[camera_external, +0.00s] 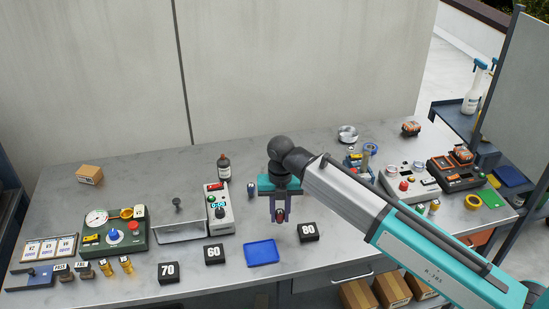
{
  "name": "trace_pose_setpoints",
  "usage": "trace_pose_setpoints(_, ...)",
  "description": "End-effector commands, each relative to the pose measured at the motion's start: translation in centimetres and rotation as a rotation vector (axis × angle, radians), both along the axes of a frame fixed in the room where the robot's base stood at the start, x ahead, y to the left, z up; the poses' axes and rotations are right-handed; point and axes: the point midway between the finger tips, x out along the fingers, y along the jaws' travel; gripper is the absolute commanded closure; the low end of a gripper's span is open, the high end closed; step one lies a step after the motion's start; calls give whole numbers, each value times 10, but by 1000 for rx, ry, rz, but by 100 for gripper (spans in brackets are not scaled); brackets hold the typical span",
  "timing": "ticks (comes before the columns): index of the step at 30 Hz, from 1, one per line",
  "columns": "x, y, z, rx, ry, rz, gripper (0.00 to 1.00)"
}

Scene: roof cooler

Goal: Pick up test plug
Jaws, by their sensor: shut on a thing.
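My gripper (280,219) points down over the middle of the bench, with its two purple-grey fingers shut on a small dark piece with some red (280,214). This piece appears to be the test plug, but it is mostly hidden between the fingers and too small to make out fully. I cannot tell whether it touches the bench top or is clear of it. The gripper is behind the blue tray (262,252) and left of the black block marked 80 (308,232).
Blocks marked 70 (168,272) and 60 (214,254) stand front left. A green gauge panel (114,232) stands farther left. Several devices crowd the right. Bench space behind is mostly clear.

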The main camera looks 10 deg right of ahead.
Motion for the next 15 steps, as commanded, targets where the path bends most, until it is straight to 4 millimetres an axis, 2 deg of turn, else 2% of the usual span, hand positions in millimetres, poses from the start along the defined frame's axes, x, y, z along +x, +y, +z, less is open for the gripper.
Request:
trace_pose_setpoints(1,-8,-6,-1,1,-1,0,99)
trace_pose_setpoints(6,-26,-17,1,0,0,0,99)
trace_pose_setpoints(15,-45,-30,5,1,-1,0,99)
